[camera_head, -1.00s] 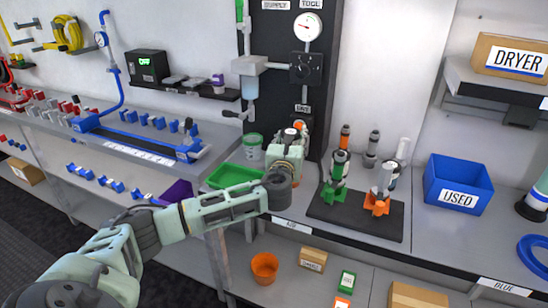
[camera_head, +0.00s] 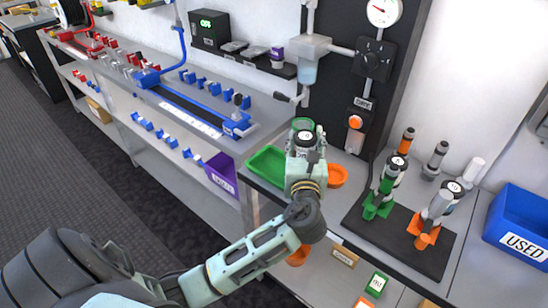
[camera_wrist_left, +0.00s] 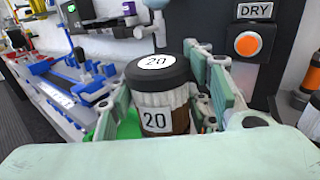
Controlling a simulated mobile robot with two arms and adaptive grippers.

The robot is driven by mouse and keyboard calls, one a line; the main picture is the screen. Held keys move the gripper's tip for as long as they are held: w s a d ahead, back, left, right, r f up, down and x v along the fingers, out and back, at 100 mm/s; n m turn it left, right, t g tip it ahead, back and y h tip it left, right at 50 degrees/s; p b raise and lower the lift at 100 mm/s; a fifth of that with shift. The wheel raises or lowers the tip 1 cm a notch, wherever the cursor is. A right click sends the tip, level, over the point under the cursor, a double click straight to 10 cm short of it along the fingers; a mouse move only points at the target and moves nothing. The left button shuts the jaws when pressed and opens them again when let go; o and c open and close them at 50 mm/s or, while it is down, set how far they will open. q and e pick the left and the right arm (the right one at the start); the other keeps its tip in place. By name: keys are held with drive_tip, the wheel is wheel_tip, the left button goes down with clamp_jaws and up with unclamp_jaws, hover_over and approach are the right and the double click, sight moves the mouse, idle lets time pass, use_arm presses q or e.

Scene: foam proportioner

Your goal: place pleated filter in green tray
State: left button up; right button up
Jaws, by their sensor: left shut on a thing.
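The pleated filter (camera_wrist_left: 158,92) is a jar-like piece with a black cap and a "20" label, upright between my left gripper's fingers in the left wrist view. In the head view its dark top (camera_head: 305,139) shows at the end of my left gripper (camera_head: 304,156), which is shut on it. The green tray (camera_head: 263,168) lies on the bench just left of the gripper. In the left wrist view a green edge (camera_wrist_left: 103,127) of it shows behind the left finger. The gripper hides the tray's right part. My right gripper is not in view.
A black board (camera_head: 395,235) with green and orange holders is further right. A blue USED bin (camera_head: 517,228) stands at the right edge.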

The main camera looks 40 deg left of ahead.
use_arm(q)
drive_tip(key=a+f, duration=0.5)
drive_tip(key=a, duration=0.1)
drive_tip(key=w+a+f, duration=0.1)
drive_tip(key=a+f, duration=0.2)
drive_tip(key=shift+f, duration=0.7)
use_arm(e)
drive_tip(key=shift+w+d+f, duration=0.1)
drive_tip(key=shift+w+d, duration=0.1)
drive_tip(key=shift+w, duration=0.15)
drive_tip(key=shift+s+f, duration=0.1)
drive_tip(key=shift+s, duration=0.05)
use_arm(q)
drive_tip(key=o, duration=1.2)
drive_tip(key=shift+f, duration=0.1)
